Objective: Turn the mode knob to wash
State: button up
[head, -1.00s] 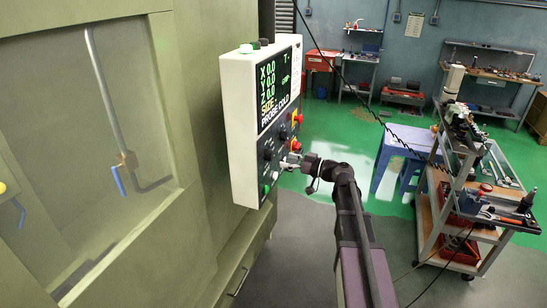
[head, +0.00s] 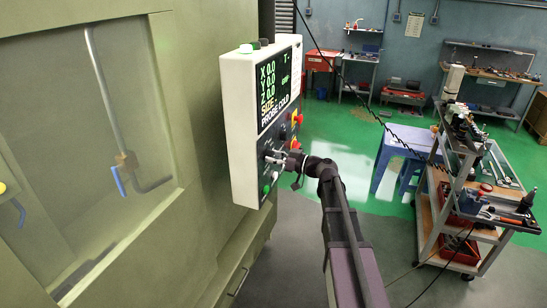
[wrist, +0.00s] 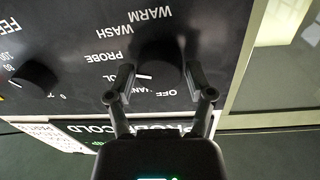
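The mode knob (wrist: 160,58) is a dark round knob on the black panel in the wrist view. Labels WARM, WASH, PROBE and OFF run around its left side, some partly covered. A short white mark (wrist: 143,76) at its lower left lies between the partly hidden "...OL" label and OFF, not at WASH. My gripper (wrist: 160,78) is open, with one finger on each side of the knob's lower part; I cannot tell whether either touches it. In the head view my gripper (head: 274,158) is at the lower part of the white control box (head: 238,130) and covers the knob.
Another black knob (wrist: 34,76) sits to the left in the wrist view. The screen (head: 276,90) reads PROBE COLD in the head view. Red and yellow buttons (head: 296,118) and a green button (head: 266,189) are near my gripper. A tool cart (head: 428,215) stands at the right.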

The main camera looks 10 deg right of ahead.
jog(key=c, duration=0.5)
jog(key=shift+m, duration=0.4)
jog(key=m, duration=0.3)
jog(key=shift+m+g+p, duration=0.3)
jog(key=shift+m+p, duration=0.05)
jog(key=shift+m, duration=1.15)
jog(key=o, duration=1.1)
jog(key=shift+o, duration=0.2)
